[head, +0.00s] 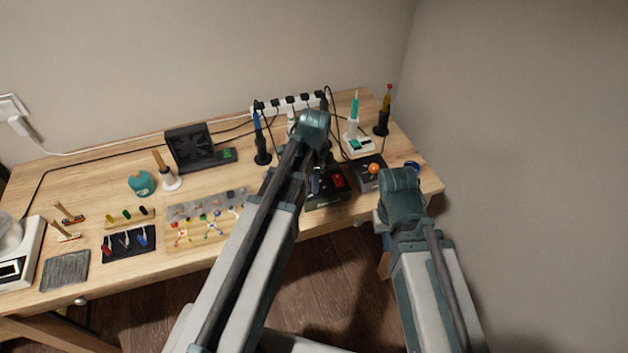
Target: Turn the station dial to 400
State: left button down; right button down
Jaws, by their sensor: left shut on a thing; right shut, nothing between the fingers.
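The dark soldering station (328,201) sits near the table's front edge, right of centre, with a red lit part (338,181) on its face. My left arm reaches over it from the front. My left gripper (315,184) is partly hidden at the left part of the station's face, shut on what appears to be the station dial. The dial itself and its setting are hidden behind the arm and gripper. My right arm is bent at the table's right front corner, and its gripper is hidden from view.
Right of the station is a dark box with an orange ball-like top (374,168). Behind stand a white holder (358,144), a black stand (381,128) and a power strip (290,104). A black fan unit (190,148) and a parts tray (205,232) lie left. The wall is close on the right.

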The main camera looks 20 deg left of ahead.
dwell(0.3)
pick_arm(q)
jog(key=c, duration=0.5)
grip_release()
jog(key=shift+c, duration=0.2)
jog(key=shift+r, duration=0.15)
notch_tip(320, 180, up, 14)
jog(key=p, duration=1.3)
jog(key=shift+s+d+f+p, duration=0.2)
jog(key=shift+s+f+p, duration=0.05)
jog(key=shift+s+p, duration=0.15)
jog(key=s+d+n+g, duration=0.1)
jog(key=s+d+n, duration=0.8)
jog(key=s, duration=0.5)
jog(key=shift+d+y, duration=0.4)
jog(key=shift+d, duration=0.3)
